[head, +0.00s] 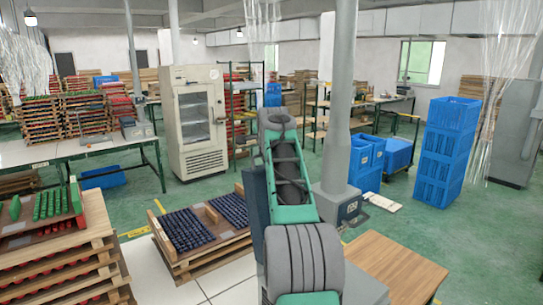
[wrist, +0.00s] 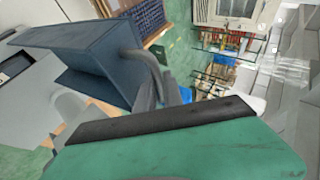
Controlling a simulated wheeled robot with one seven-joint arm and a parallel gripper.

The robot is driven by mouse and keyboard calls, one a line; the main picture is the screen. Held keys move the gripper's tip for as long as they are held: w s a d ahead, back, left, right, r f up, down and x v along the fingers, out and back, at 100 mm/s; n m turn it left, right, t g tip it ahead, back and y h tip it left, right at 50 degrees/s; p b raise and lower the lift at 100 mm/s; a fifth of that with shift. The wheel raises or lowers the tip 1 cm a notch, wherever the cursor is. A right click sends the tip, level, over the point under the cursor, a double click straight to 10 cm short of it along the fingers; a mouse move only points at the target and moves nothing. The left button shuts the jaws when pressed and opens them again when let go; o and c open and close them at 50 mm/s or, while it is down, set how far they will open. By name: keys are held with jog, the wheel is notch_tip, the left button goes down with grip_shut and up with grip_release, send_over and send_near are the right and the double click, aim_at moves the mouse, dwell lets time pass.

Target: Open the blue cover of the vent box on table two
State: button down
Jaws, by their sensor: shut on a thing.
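The dark blue cover (wrist: 80,42) fills the upper left of the wrist view, tilted, with a second blue face below it. A grey bent handle (wrist: 150,72) stands out from its right edge. My gripper (wrist: 166,106) is at the handle's lower end and is shut on it; its green body and dark pad hide the contact. In the head view, a dark blue panel (head: 256,212), seemingly the cover, stands upright just left of my arm. My arm hides the gripper and most of the vent box there. How far the cover is open cannot be told.
A wooden tabletop (head: 398,268) is at the lower right. A grey pillar (head: 340,110) rises behind my arm. Pallets with a dark-filled tray (head: 190,228) and stacked wooden trays (head: 60,262) are on the left. Blue crates (head: 445,150) stand at right. Green floor is open between them.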

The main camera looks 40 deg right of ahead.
jog(key=shift+w+f+g, duration=0.3)
jog(key=shift+w+f, duration=0.1)
jog(key=shift+f, duration=0.2)
jog(key=c, duration=1.9)
grip_release()
jog(key=o, duration=0.4)
jog(key=b+v, duration=0.2)
jog(key=v, duration=0.6)
jog(key=shift+r, duration=0.25)
